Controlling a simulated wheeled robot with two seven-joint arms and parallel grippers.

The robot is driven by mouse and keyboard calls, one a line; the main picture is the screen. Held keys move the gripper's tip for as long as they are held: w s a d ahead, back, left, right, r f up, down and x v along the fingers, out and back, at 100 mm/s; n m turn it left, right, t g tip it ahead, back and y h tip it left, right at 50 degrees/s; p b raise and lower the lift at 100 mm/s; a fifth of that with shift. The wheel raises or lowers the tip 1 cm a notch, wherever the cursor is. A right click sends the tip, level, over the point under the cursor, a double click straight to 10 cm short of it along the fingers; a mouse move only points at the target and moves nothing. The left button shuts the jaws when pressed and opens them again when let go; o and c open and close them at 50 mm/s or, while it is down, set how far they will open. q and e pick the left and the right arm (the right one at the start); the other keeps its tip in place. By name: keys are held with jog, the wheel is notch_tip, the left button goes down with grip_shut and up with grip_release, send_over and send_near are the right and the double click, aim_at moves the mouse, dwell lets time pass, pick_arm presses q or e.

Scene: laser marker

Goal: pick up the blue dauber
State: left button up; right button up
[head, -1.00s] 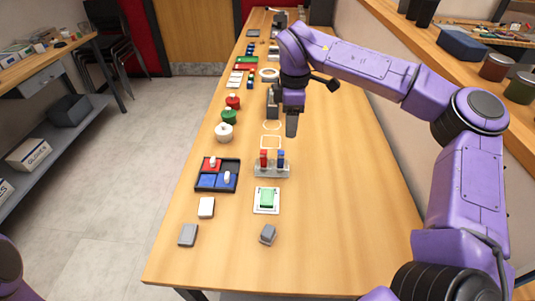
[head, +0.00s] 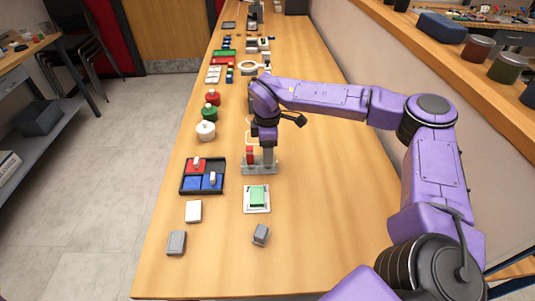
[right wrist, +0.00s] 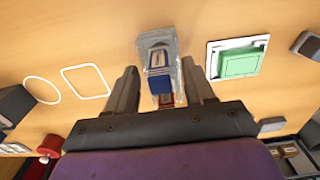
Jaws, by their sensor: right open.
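The blue dauber (right wrist: 158,80) stands in a clear holder (right wrist: 157,46); in the head view my gripper hides it. The red dauber (head: 250,155) stands beside it in the same holder, partly showing behind it in the right wrist view (right wrist: 166,100). My right gripper (head: 267,155) is over the right part of the holder, pointing down. In the right wrist view its open fingers (right wrist: 159,72) lie on either side of the blue dauber, with gaps showing. I cannot tell how deep they reach. My left gripper is not in view.
A black tray (head: 203,162) with red and blue pads lies left of the holder. A green block on a white plate (head: 257,197) is in front. Red (head: 213,98), green (head: 210,112) and white (head: 205,131) pots stand further back. The table's right side is clear.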

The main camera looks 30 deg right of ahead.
jog(key=shift+f, duration=0.25)
grip_shut()
